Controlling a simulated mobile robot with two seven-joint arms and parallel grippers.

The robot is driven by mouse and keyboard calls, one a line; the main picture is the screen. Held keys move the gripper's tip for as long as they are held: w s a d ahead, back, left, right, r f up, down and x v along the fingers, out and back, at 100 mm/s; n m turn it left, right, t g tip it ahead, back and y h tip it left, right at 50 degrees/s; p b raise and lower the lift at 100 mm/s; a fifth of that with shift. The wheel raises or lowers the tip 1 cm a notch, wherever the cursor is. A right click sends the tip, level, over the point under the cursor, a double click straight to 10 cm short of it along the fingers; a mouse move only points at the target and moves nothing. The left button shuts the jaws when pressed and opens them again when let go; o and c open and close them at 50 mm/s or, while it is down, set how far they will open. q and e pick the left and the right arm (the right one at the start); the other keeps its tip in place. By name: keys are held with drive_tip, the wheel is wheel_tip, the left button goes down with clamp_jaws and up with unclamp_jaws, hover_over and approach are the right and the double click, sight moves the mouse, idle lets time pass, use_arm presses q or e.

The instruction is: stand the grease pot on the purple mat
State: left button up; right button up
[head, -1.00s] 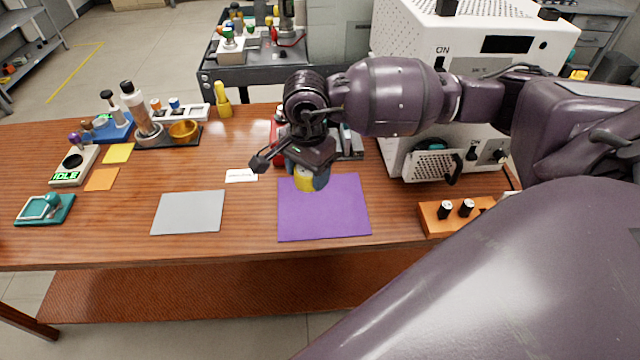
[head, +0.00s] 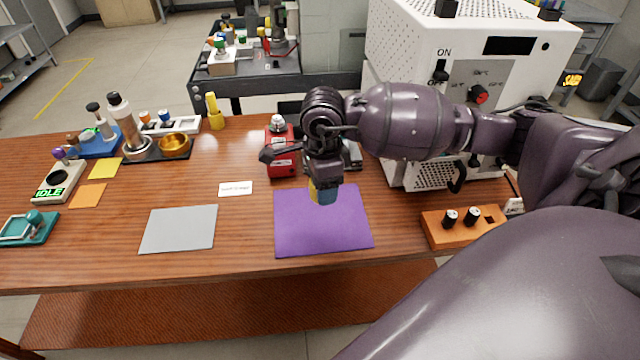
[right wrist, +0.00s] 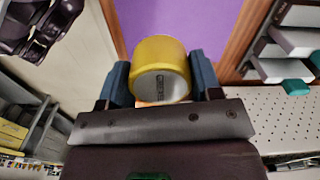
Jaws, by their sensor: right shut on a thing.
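The grease pot (right wrist: 161,72) is a yellow cylinder with a grey labelled end, seen large in the right wrist view. My right gripper (right wrist: 161,82) is shut on it, with one blue finger on each side. In the head view the right gripper (head: 323,194) points down over the back part of the purple mat (head: 320,232). There the pot (head: 313,192) shows only as a yellow sliver beside a finger. Whether its base touches the mat is hidden. The mat also shows in the right wrist view (right wrist: 180,22), behind the pot. My left gripper is out of view.
A red device (head: 280,155) stands just behind the mat, left of my right gripper. An orange block with black knobs (head: 462,228) is to the right. A grey mat (head: 180,229) and white card (head: 236,188) lie left. The big white machine (head: 455,90) stands behind right.

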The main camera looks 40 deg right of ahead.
sight(322, 227)
wheel_tip(322, 227, down, 11)
drive_tip(key=shift+r+b, duration=0.1)
drive_tip(key=shift+b, duration=0.75)
drive_tip(key=o, duration=0.8)
drive_tip(key=shift+o, duration=0.8)
wheel_tip(322, 227, up, 11)
drive_tip(key=shift+r+p, duration=0.1)
drive_tip(key=shift+p, duration=0.95)
drive_tip(key=shift+r, duration=0.4)
